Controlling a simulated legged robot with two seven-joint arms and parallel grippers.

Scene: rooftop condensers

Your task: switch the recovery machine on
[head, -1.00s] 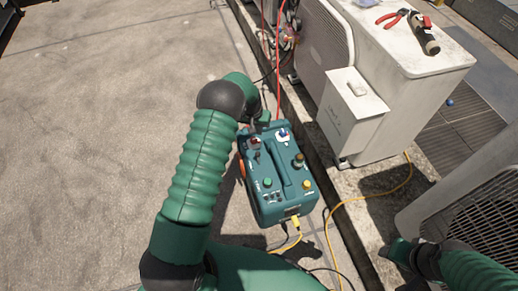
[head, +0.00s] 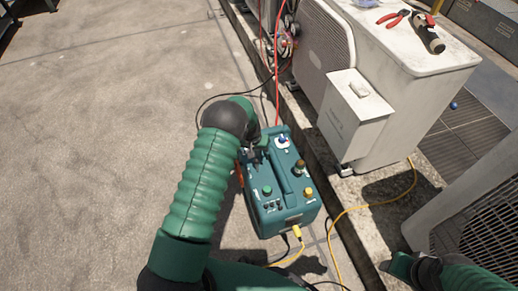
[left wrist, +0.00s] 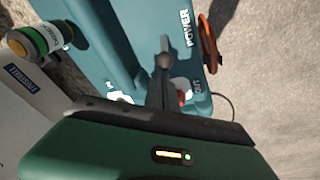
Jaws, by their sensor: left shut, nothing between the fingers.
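The recovery machine (head: 292,212), a teal box with a carry handle, stands on the roof floor with knobs and buttons on top. My left gripper (head: 258,156) is over the left part of its top panel, shut and empty. In the left wrist view its fingers (left wrist: 164,62) point at the panel beside the POWER lettering (left wrist: 188,30). The power switch itself is not clearly visible, and I cannot tell whether the fingertips touch the panel. A red part (left wrist: 182,97) shows near the OUT lettering. My right arm's end (head: 400,266) is at the lower right; its jaws are unclear.
A condenser unit (head: 425,75) stands right of the machine, with red pliers (head: 392,20) and a dark tool (head: 428,36) on top. A second condenser (head: 480,215) is at lower right. A yellow cord (head: 350,209) and a red hose (head: 277,80) run nearby. Floor at left is clear.

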